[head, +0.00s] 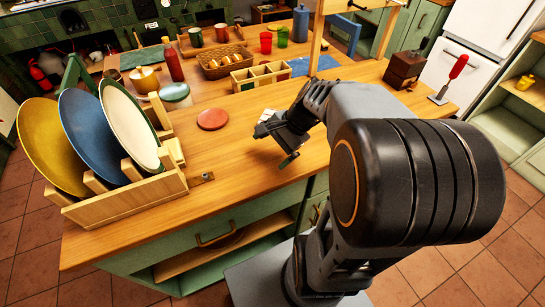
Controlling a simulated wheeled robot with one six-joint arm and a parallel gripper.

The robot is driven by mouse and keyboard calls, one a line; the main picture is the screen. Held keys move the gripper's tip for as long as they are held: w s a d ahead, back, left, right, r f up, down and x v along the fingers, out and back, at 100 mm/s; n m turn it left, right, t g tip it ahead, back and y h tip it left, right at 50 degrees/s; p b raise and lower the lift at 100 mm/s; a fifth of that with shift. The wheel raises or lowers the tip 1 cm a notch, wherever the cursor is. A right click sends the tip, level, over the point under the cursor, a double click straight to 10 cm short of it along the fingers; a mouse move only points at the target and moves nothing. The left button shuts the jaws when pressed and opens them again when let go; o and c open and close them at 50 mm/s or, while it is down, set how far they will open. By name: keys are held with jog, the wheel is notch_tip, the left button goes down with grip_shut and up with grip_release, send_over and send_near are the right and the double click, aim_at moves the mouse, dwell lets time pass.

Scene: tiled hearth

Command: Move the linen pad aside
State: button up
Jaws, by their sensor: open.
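My gripper (274,146) is open above the wooden counter, with its two fingers spread and bare countertop showing between them. A small pale item (267,114) shows just behind the upper finger, partly hidden by my gripper; I cannot tell whether it is the linen pad or whether the gripper touches it.
A round red disc (212,119) lies left of my gripper. A wooden rack (130,198) holds yellow, blue and cream plates at the left. A divided wooden box (261,77) and a wicker basket (225,64) stand behind. The front counter strip is mostly clear.

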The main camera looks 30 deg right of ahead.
jog(key=s+a+n+h, duration=0.1)
jog(key=n, duration=0.2)
jog(key=s+a+n+h, duration=0.1)
jog(key=s+n, duration=0.1)
jog(key=n, duration=0.1)
jog(key=s+a+n+h, duration=0.1)
jog(key=n+h, duration=0.1)
jog(key=n, duration=0.1)
jog(key=shift+s+f, duration=0.1)
jog(key=shift+s, duration=0.05)
jog(key=n, duration=0.1)
jog(key=n+h, duration=0.1)
jog(key=n, duration=0.1)
jog(key=shift+s+a+h, duration=0.2)
jog(key=shift+s+h, duration=0.1)
jog(key=shift+s, duration=0.1)
jog(key=shift+s+r+n+t, duration=0.15)
jog(key=shift+n+t, duration=0.25)
jog(key=shift+n, duration=0.4)
